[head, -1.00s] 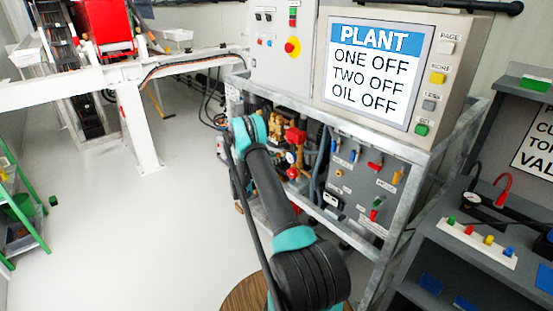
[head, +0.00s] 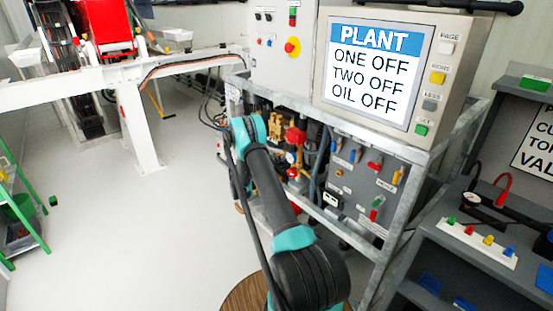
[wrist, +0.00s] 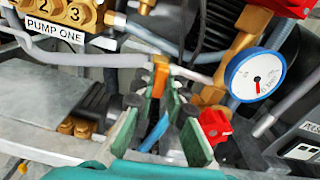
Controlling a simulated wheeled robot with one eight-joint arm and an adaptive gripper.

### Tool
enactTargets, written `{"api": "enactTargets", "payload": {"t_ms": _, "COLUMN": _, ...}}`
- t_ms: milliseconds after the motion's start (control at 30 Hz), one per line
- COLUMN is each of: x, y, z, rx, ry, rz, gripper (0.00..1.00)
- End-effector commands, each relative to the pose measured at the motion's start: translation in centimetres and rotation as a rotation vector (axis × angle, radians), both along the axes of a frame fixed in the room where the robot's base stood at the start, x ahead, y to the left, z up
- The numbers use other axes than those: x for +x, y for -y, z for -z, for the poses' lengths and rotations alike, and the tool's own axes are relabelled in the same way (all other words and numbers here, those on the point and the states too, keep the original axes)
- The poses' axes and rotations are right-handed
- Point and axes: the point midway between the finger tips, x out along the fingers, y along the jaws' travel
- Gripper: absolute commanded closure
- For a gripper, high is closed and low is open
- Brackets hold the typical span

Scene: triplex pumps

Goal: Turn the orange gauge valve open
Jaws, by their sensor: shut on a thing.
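The orange gauge valve (wrist: 160,76) shows in the wrist view as a small upright orange handle. My gripper (wrist: 162,88) is shut on it, with the green-padded fingertips on either side of the handle. The valve's lower part is hidden between the fingers. A round gauge (wrist: 257,76) with a blue rim, white face and red needle is to the right of the valve. In the head view the gauge (head: 291,158) is small, and my arm hides the gripper and the orange valve.
Brass pump parts (wrist: 60,12) labelled PUMP ONE are at upper left. A red handle (wrist: 214,126) is close to the right finger. Hoses and a grey metal frame crowd the space. A display (head: 375,62) reads ONE OFF, TWO OFF, OIL OFF. Open floor lies left.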

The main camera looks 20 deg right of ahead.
Motion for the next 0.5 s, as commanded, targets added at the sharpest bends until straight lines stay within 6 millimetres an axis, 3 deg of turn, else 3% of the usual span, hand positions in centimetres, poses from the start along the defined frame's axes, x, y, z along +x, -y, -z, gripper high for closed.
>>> {"api": "enactTargets", "payload": {"t_ms": 500, "x": 0.13, "y": -0.13, "z": 0.12, "rx": -0.157, "ry": -0.436, "rz": 0.0, "gripper": 1.0}}
